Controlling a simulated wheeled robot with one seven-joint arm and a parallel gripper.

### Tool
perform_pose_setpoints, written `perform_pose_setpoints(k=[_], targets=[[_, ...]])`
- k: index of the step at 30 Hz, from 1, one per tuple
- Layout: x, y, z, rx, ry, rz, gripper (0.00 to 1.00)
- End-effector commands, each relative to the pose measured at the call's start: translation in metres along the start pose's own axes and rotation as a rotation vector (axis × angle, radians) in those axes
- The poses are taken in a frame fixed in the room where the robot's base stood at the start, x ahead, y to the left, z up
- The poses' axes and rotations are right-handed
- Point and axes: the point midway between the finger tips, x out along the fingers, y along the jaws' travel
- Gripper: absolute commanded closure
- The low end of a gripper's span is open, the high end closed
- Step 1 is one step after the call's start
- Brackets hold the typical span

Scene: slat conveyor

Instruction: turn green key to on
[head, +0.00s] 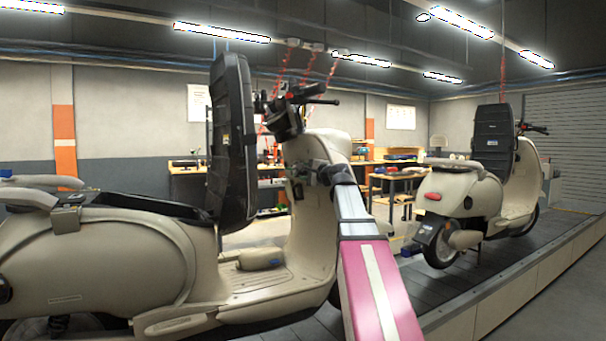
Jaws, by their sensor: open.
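The nearer cream scooter (120,255) stands on the slat conveyor with its seat tilted up. My arm reaches in from the lower right to the inner side of the scooter's front shield, below the handlebar. My gripper (304,181) is small and dark in the head view, open, close to the inner face of the shield. I cannot make out the green key; it is too small or hidden near my gripper. I cannot tell whether my gripper touches anything there.
The raised black seat (232,140) stands upright left of my gripper. The handlebar (300,97) is above it. A second cream scooter (470,205) stands farther along the conveyor (500,283). Workbenches (395,177) are behind. The floor at the far right is clear.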

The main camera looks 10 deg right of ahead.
Motion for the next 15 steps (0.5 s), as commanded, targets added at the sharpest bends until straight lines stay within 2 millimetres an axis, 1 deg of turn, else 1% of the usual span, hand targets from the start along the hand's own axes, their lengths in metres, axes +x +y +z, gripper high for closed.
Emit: perform_pose_setpoints(k=[5, 8, 11, 15], targets=[[0.009, -0.001, -0.001, 0.001, -0.001, -0.001, 0.60], [0.019, -0.001, -0.001, 0.001, -0.001, 0.000, 0.60], [0.033, -0.001, -0.001, 0.000, -0.001, 0.001, 0.60], [0.057, -0.001, -0.001, 0.000, -0.001, 0.000, 0.60]])
